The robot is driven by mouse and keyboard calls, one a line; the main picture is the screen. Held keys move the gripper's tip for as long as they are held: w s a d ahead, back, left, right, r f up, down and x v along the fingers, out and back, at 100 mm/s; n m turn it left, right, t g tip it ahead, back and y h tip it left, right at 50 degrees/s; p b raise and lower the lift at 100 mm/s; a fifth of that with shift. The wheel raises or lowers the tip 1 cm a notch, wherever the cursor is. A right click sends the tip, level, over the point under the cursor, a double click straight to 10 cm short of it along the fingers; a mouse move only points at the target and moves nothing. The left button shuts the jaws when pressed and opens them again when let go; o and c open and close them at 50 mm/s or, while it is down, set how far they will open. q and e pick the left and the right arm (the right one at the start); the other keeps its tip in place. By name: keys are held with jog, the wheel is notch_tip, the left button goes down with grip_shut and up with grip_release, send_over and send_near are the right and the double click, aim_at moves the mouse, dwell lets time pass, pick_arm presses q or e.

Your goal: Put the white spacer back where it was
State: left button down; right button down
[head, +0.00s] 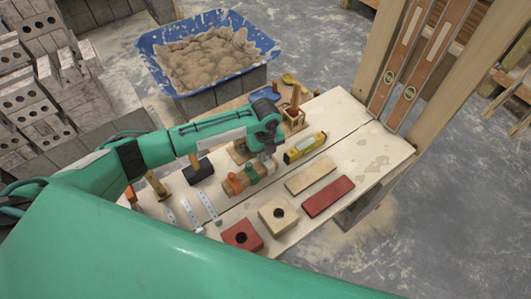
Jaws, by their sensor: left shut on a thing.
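My left gripper (267,158) reaches in from the left and points down over the middle of the worktable (352,122). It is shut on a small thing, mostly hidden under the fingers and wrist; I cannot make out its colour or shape. Just left of and below the fingers is a row of small coloured pieces (236,183), with brown-orange ones at the left and green ones nearer the gripper. I cannot pick out the white spacer clearly, and the spot right under the gripper is covered. My right gripper is not in view.
A yellow spirit level (305,148) lies close to the gripper's right. A beige bar (311,176), red bar (328,196), and holed beige (278,228) and red (242,244) blocks lie nearer. A dark-headed hammer (198,170) and metal strips stand left. A blue mortar tub (158,72) is behind.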

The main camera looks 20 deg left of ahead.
pick_arm(q)
jog(key=shift+f, duration=0.2)
jog(key=c, duration=1.2)
grip_release()
notch_tip(320, 180, up, 14)
jog(key=shift+f+b, duration=0.1)
jog(key=shift+b, duration=0.2)
